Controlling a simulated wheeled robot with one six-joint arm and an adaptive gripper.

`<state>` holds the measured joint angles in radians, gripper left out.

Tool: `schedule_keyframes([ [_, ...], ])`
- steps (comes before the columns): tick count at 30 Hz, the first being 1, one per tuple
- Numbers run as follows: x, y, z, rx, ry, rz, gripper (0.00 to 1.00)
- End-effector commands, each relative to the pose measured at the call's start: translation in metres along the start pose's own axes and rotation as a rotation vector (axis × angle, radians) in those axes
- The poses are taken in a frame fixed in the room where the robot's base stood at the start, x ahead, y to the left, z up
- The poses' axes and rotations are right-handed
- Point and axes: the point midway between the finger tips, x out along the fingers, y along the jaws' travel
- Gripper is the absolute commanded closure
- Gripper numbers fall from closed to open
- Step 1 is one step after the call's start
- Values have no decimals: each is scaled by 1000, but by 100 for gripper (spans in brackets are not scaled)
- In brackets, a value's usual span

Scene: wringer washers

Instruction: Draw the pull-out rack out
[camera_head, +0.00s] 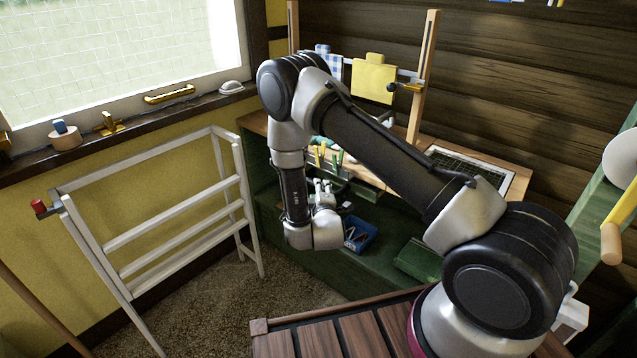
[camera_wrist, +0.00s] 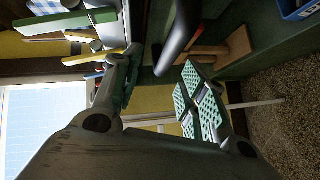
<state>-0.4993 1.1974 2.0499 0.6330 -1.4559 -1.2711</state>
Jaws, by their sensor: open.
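A green tray-like rack (camera_head: 352,188), which looks like the pull-out rack, sits below the wooden bench top behind my arm. My arm hides part of it, so I cannot tell how far out it is. My gripper (camera_head: 323,192) is close in front of it, small and partly hidden by my wrist. In the wrist view my gripper (camera_wrist: 152,92) is open, with green pads on the right finger. A dark rounded bar (camera_wrist: 180,36) reaches in from the top between the fingers' sides, perhaps the rack's handle. Nothing appears gripped, and contact with the bar cannot be told.
A white folding drying rack (camera_head: 168,205) stands at left under the window sill. A blue bin (camera_head: 360,234) and a green box (camera_head: 418,260) are low on the green shelf. A yellow cloth (camera_head: 374,82) hangs above the bench. Brown carpet (camera_head: 195,310) is free at front left.

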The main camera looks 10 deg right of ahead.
Motion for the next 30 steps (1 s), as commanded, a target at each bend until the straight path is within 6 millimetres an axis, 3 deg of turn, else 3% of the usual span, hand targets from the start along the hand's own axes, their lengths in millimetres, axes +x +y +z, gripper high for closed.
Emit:
schedule_keyframes([
  [3, -8, -16, 6, -70, 6, 41, 57],
  [6, -7, -19, 8, -94, 7, 59, 57],
  [19, 56, -15, 8, -95, 6, 63, 57],
  [30, 67, -14, 7, -96, 8, 61, 57],
])
